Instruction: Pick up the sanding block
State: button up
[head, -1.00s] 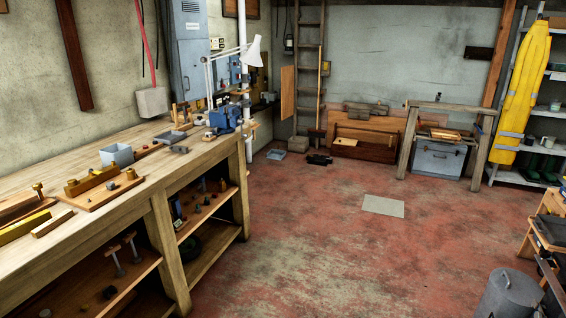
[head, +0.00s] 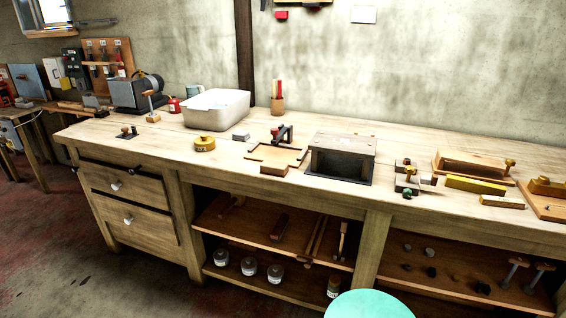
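I cannot tell for sure which thing is the sanding block. On the wooden workbench (head: 225,165) in the head view lie several small blocks. A brown wooden block (head: 274,169) lies at the front edge of a flat wooden board (head: 268,152). A small pale grey block (head: 241,135) lies behind and left of that board. Another small pale block (head: 429,180) lies right of the grey box-shaped stand. My gripper is not in view.
The bench also holds a white tub (head: 216,109), a yellow round tin (head: 204,143), a grey box-shaped stand (head: 341,157) and a yellow bar (head: 475,185). Drawers (head: 128,190) and open shelves are below. Bare floor (head: 85,260) shows at the lower left.

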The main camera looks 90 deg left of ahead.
aim_at(279, 169)
jog(key=u, duration=3.4)
